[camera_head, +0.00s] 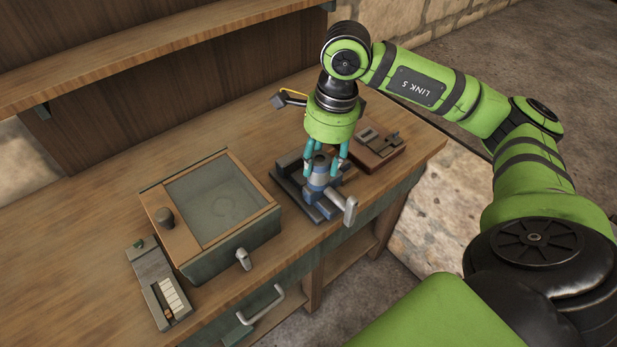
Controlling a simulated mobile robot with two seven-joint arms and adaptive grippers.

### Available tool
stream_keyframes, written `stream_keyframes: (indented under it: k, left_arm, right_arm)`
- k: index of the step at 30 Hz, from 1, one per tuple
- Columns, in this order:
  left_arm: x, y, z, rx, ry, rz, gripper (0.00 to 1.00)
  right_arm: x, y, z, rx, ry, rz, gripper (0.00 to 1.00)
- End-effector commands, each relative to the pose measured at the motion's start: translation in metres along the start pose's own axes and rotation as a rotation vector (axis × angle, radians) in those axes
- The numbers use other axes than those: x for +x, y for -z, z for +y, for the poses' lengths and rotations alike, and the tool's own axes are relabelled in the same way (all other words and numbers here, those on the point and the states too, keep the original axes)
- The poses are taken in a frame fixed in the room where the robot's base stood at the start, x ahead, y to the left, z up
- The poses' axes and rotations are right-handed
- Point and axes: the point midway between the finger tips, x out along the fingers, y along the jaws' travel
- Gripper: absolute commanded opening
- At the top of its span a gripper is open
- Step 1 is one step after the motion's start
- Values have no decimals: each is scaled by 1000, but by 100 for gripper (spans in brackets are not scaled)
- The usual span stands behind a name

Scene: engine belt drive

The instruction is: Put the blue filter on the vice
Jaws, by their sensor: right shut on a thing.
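The vice (349,209) stands on a dark base near the front edge of the wooden workbench, with its grey handle toward the front right. My right gripper (325,161) points down directly over the vice. The fingers hide part of the filter and the back of the vice. My left gripper is not in view.
A box with a glass lid (215,198) stands left of the vice. A small device with white keys (160,287) lies at the front left. A brown-based block (374,149) sits right behind the vice. A wooden shelf (150,45) overhangs the back. The bench's left side is clear.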

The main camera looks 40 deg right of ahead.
Motion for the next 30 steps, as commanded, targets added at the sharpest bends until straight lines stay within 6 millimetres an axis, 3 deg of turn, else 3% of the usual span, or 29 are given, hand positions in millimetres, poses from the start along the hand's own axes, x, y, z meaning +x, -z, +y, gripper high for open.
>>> stream_keyframes:
  k: [12,18,24,30]
  left_arm:
    - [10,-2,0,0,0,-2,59]
    - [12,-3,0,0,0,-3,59]
    - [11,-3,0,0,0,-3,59]
    - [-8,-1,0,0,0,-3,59]
  right_arm:
    - [-22,58,-27,1207,159,30,22]
    - [-32,78,-34,1644,211,42,22]
    - [-36,84,-38,1833,229,46,22]
    - [-16,56,-51,1847,223,50,22]
